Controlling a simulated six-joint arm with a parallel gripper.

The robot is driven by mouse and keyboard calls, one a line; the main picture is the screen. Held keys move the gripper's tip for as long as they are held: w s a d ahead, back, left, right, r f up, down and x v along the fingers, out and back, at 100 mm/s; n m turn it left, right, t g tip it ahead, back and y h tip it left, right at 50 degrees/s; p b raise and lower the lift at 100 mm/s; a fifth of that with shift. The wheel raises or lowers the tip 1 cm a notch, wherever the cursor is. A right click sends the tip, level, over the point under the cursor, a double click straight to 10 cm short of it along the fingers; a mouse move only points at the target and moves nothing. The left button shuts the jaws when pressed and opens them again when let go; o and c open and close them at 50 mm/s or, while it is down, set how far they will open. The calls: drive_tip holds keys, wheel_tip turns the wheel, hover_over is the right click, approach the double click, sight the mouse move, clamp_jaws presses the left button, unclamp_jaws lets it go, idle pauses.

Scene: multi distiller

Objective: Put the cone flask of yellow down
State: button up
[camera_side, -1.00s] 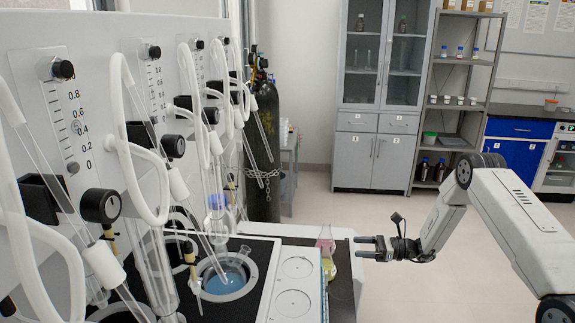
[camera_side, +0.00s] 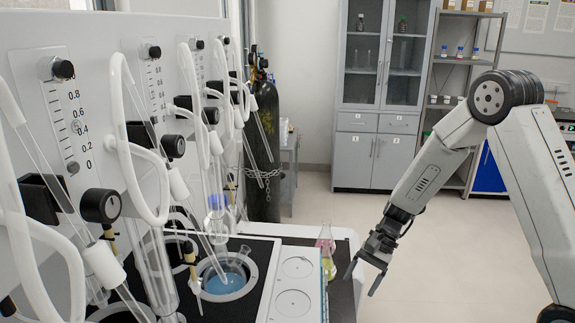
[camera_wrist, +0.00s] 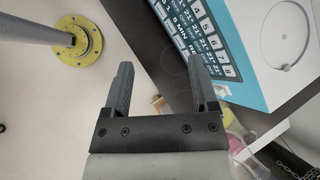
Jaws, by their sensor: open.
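The cone flask of yellow (camera_side: 328,267) stands upright on the dark bench top (camera_side: 343,290), beside the distiller's front edge. It shows partly in the wrist view (camera_wrist: 228,117), at the lower right behind the right finger.
The white distiller (camera_side: 225,262) with glass tubes and a blue bath fills the left. Its blue keypad panel (camera_wrist: 195,40) is close ahead of the fingers in the wrist view. A gas cylinder (camera_side: 264,150) stands behind. Open floor (camera_side: 440,260) lies to the right.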

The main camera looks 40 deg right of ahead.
drive_tip(key=s+a+r+n+t+h, duration=0.2)
drive_tip(key=s+r+n+h, duration=0.4)
drive_tip(key=n, duration=0.7)
drive_tip(key=shift+s+r+t+h, duration=0.25)
drive_tip(key=shift+s+t+h, duration=0.15)
drive_tip(key=shift+s+h, duration=0.55)
